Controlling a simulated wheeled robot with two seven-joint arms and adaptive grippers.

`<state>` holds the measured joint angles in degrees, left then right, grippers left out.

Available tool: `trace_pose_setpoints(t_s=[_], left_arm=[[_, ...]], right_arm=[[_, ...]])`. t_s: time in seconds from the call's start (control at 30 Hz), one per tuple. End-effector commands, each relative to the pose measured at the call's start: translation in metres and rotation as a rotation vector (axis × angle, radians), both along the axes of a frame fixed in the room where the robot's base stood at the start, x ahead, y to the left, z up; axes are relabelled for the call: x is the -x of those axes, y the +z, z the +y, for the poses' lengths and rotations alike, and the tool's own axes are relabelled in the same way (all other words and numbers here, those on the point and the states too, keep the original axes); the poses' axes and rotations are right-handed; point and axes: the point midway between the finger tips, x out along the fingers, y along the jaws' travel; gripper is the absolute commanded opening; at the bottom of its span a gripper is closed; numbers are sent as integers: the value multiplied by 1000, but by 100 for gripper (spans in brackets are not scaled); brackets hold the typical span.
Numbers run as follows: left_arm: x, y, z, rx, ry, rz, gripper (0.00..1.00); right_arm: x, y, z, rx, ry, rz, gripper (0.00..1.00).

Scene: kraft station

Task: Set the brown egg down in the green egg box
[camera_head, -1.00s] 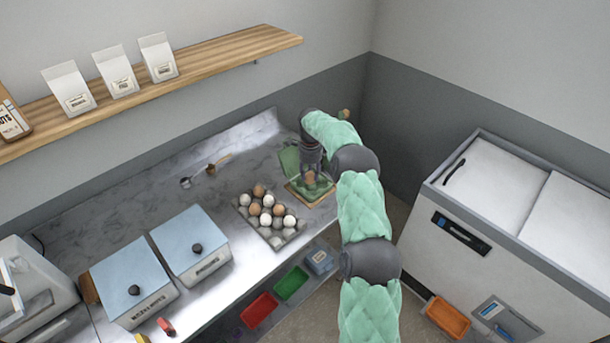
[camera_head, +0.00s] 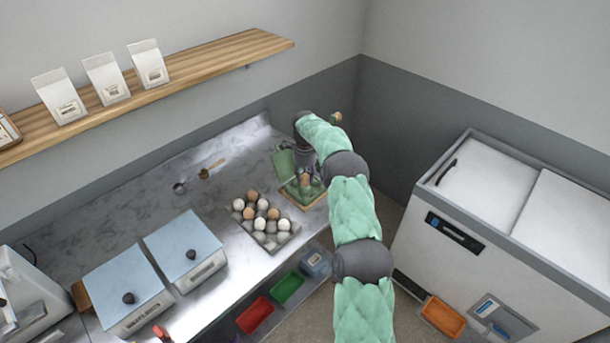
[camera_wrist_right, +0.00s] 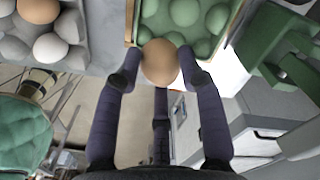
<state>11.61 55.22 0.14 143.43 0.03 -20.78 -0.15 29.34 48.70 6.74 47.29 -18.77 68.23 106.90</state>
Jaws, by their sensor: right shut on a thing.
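My right gripper (camera_wrist_right: 160,75) is shut on the brown egg (camera_wrist_right: 160,62), with a finger on each side of it in the right wrist view. The egg also shows in the head view (camera_head: 305,179), small and low over the green egg box (camera_head: 283,160). In the wrist view the green egg box (camera_wrist_right: 205,45) lies behind the egg, with rounded green shapes in its cups. The egg overlaps the box's edge there. I cannot tell whether the egg touches the box. The box's lid stands open. My left gripper is not in view.
A grey egg tray (camera_head: 270,246) with several brown and white eggs stands left of the box on the marble counter (camera_head: 130,218). A wooden board (camera_head: 313,205) lies under the box. Two blue-lidded bins (camera_head: 186,245) stand further left. A white chest freezer (camera_head: 470,235) is at the right.

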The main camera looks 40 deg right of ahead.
Motion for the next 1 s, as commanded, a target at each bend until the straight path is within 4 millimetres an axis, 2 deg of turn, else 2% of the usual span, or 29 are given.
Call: trace_pose_setpoints(t_s=[0.67,1.0], left_arm=[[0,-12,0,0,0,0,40],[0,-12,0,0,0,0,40]], right_arm=[[0,-23,0,0,0,0,26],[0,-24,0,1,0,-1,26]])
